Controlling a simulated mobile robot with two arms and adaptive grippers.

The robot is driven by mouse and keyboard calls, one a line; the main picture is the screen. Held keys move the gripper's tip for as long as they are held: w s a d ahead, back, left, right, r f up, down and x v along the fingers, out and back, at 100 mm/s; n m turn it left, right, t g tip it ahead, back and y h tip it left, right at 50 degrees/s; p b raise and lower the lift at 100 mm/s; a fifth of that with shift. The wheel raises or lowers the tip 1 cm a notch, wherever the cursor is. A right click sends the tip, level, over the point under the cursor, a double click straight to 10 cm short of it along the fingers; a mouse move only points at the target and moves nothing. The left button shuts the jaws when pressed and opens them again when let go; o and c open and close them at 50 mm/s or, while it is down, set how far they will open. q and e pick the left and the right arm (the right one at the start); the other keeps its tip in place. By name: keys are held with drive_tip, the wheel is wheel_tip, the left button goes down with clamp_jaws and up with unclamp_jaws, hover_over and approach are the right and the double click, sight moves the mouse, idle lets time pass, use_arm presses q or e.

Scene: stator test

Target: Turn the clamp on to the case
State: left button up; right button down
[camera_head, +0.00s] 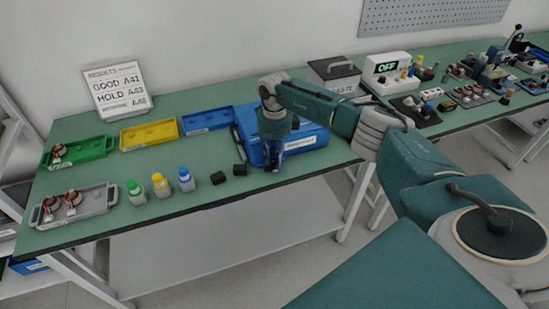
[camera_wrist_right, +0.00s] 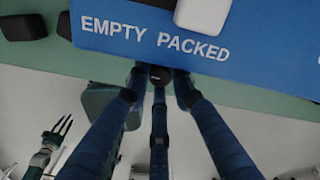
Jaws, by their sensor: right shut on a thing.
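The blue case (camera_head: 313,133) lies on the green bench right of the middle; its side, lettered "EMPTY PACKED", fills the top of the right wrist view (camera_wrist_right: 255,42). My right gripper (camera_head: 272,166) points down at the case's front left, by the bench edge. In the right wrist view its three fingers (camera_wrist_right: 159,80) close on a small dark part just beside the lettered side. This may be the clamp; the fingers hide most of it, and I cannot tell whether it touches the case. A hand that looks like my left gripper (camera_wrist_right: 58,132) shows low, its fingers spread and empty.
Two black blocks (camera_head: 218,178) lie left of my right gripper. Blue, yellow and green bottles (camera_head: 160,186) and a grey tray (camera_head: 98,206) with parts stand further left. Green, yellow and blue bins (camera_head: 148,140) line the back. A grey box (camera_head: 335,75) stands behind the case.

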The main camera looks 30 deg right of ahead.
drive_tip(key=m, duration=0.3)
drive_tip(key=shift+m, duration=0.4)
drive_tip(key=m, duration=0.4)
drive_tip(key=shift+m, duration=0.3)
drive_tip(key=m+p, duration=0.1)
drive_tip(key=m, duration=0.3)
drive_tip(key=shift+r+m, duration=0.1)
drive_tip(key=shift+m, duration=0.2)
drive_tip(key=shift+m+p, duration=0.5)
drive_tip(key=shift+m, duration=1.6)
drive_tip(key=c, duration=1.5)
unclamp_jaws()
